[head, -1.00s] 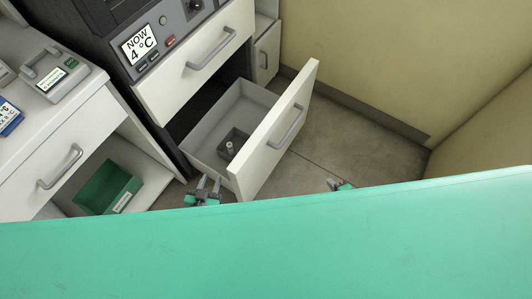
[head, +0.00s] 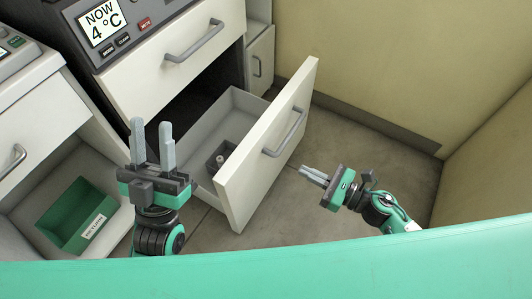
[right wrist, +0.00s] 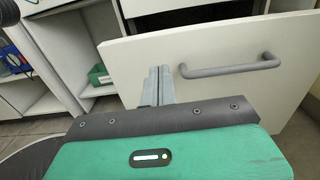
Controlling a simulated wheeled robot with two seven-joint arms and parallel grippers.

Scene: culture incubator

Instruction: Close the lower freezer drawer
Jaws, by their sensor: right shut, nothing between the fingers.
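The lower drawer (head: 262,151) is pulled out of the cabinet, with a white front and a grey bar handle (head: 286,133). A small dark grey box with a light peg (head: 219,158) sits inside it. In the right wrist view the drawer front (right wrist: 215,88) and its handle (right wrist: 230,67) lie ahead of the fingers. My right gripper (head: 314,175) is shut and empty, to the right of the drawer front and apart from its handle. My left gripper (head: 153,145) is open and empty, left of the drawer.
The upper drawer (head: 180,58) is shut, below a panel reading 4 °C (head: 103,23). A green bin (head: 78,215) stands in the open shelf at the left. Floor lies free between the drawer and the beige wall (head: 420,60).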

